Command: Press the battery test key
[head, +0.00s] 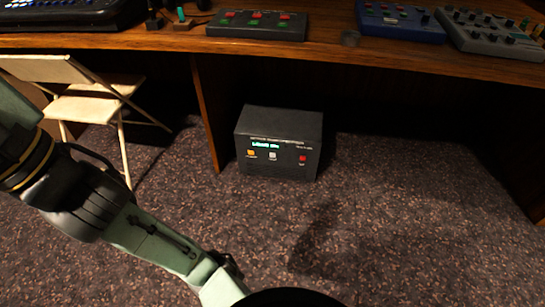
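A dark box (278,141) stands upright on the carpet under the desk, its front face turned toward me. The front has a small lit green display (265,145), an orange key (251,153) at the left, a pale grey key (272,156) in the middle and a red key (302,158) at the right. The lettering is too small to read, so I cannot tell which key is the battery test key. My arm comes in from the left and runs down to the bottom edge, in front of the box and apart from it. My gripper is not in view.
The wooden desk (330,50) overhangs the box, with a support panel (207,115) just left of it. A folding chair (75,90) stands at the left. Control panels (257,24) lie on the desk. The carpet (400,230) in front of the box and to its right is clear.

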